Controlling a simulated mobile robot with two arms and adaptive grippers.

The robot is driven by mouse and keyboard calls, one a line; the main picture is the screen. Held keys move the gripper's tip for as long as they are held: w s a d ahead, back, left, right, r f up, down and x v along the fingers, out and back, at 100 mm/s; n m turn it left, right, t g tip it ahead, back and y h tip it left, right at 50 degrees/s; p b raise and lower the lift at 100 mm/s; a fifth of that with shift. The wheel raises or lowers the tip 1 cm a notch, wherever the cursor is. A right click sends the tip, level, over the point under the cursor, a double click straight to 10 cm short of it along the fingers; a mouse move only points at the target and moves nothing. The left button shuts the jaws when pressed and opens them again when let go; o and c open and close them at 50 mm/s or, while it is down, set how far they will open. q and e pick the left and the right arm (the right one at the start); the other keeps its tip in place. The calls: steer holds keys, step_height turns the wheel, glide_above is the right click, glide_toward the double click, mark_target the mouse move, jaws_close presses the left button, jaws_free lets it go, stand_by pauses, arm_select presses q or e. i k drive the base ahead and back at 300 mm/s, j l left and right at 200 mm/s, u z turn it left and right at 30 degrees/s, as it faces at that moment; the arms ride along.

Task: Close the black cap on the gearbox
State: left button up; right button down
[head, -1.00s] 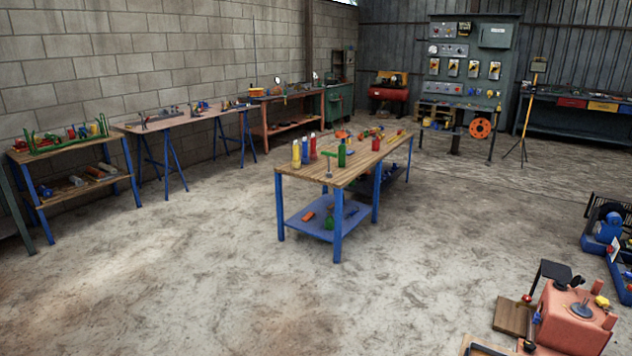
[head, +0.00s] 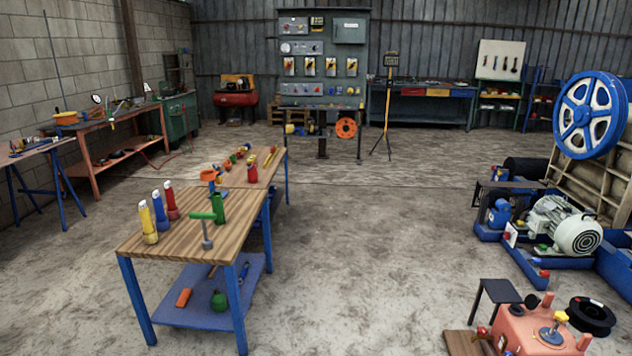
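The salmon-orange gearbox (head: 522,331) is at the lower right of the head view, cut off by the bottom edge. A grey disc with an upright stem (head: 551,336) sits on its top, with a yellow knob (head: 561,317) beside it. A small dark round piece (head: 531,301) shows at the gearbox's back edge; it may be the black cap, but I cannot tell whether it is open or closed. Neither of my grippers is in view.
A black spool-like wheel (head: 592,313) is behind the gearbox on the right. A small black stand (head: 499,291) is at its left. The crusher's blue flywheel (head: 588,114) and grey motor (head: 565,226) are farther back. A wooden workbench (head: 178,243) stands left; the middle floor is clear.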

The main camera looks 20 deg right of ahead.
mark_target(532, 300)
steer(key=i+l+z, duration=0.2)
steer(key=i+z, duration=0.25)
steer(key=i, duration=0.6)
steer(key=i+j+z, duration=0.2)
steer(key=i+z, duration=0.2)
steer(key=i, duration=0.7)
